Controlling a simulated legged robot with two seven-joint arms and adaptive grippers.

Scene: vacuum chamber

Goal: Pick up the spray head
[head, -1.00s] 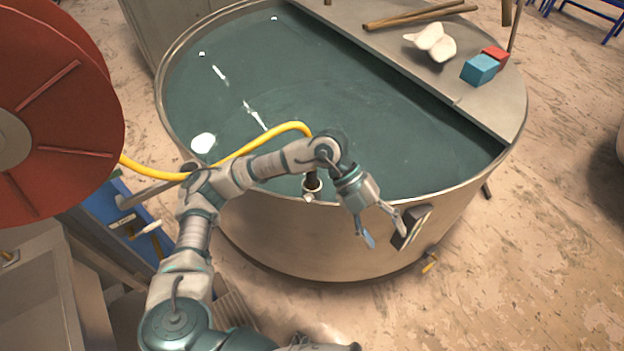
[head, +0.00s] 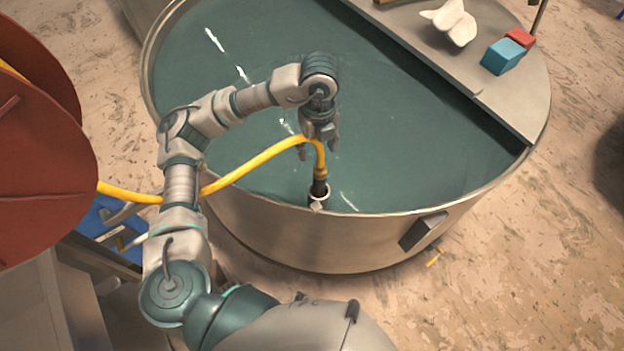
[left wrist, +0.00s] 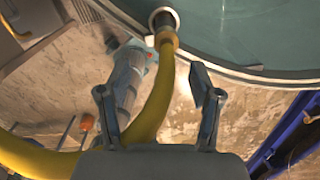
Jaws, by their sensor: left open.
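The spray head (head: 319,188) is a dark piece with a brass collar on the end of the yellow hose (head: 250,167). It stands in a ring holder (head: 318,203) on the tank's near rim; its lower part is hidden. In the left wrist view the spray head (left wrist: 164,36) sits in the ring beyond my fingertips. My left gripper (head: 317,146) is open above the holder, pointing down by the hose's bend. In the left wrist view the hose passes between the open fingers of my left gripper (left wrist: 152,84), and I cannot tell whether they touch it. My right gripper is out of view.
The round metal tank (head: 300,240) holds dark green liquid. A grey shelf (head: 490,75) on it carries a blue block (head: 502,57), a red block (head: 520,38) and a white piece (head: 452,20). A red hose reel (head: 45,160) stands at left.

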